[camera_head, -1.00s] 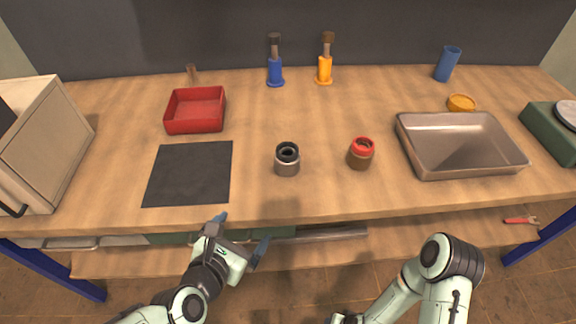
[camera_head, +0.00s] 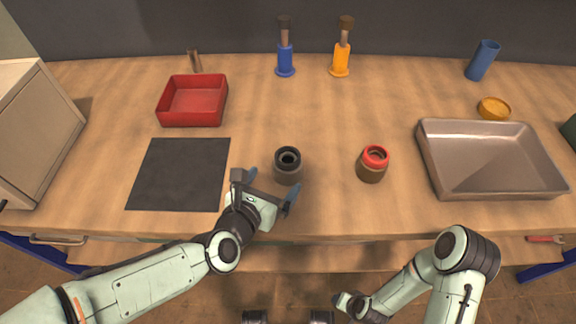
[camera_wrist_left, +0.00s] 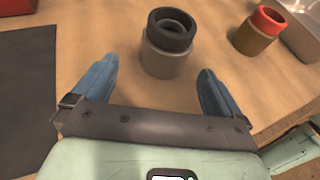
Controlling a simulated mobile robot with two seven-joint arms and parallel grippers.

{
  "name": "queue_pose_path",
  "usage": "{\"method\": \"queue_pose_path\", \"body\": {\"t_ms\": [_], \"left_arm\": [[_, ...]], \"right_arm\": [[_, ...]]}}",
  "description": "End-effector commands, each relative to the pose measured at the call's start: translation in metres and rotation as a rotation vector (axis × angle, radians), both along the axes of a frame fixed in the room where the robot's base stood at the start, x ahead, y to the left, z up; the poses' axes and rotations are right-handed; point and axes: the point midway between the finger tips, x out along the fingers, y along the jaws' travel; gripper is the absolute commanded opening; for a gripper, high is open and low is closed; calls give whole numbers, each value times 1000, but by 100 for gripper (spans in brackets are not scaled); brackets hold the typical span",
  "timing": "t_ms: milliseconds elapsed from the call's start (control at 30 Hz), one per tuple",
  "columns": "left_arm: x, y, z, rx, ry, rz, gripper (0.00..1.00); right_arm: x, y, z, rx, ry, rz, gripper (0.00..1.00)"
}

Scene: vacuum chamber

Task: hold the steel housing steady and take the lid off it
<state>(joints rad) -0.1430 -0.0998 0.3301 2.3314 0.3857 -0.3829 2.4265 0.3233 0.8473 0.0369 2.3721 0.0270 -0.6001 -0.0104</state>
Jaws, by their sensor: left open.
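The steel housing (camera_head: 288,176) is a short grey cylinder standing upright on the table. A black ring-shaped lid (camera_head: 287,156) with an open centre sits on its top. In the left wrist view the housing (camera_wrist_left: 170,64) and its black lid (camera_wrist_left: 171,28) are just beyond the fingertips. My left gripper (camera_head: 272,185) is open and empty at the near side of the housing. Its blue fingers (camera_wrist_left: 156,72) point toward the housing, one to each side, apart from it. My right arm (camera_head: 405,289) is folded low in front of the table; no right fingers show.
A brown jar with a red ring (camera_head: 372,172) stands right of the housing. A metal tray (camera_head: 490,188) is farther right. A dark mat (camera_head: 180,174) and a red bin (camera_head: 192,119) are left. Blue (camera_head: 285,61) and orange (camera_head: 340,60) holders stand behind. Table behind the housing is clear.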

Motion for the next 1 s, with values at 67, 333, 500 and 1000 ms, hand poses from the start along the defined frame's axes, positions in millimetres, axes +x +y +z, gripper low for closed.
{"method": "queue_pose_path", "body": {"t_ms": [67,333,500,1000], "left_arm": [[5,-3,-3,0,1,-1,100],[21,-14,-12,-1,4,-1,100],[39,-25,-21,-1,3,-1,100],[49,-29,-25,1,0,0,61]], "right_arm": [[0,0,0,0,0,0,43],[-3,1,2,4,7,3,43],[-5,3,3,7,14,5,43],[-5,3,3,6,13,5,43]]}}
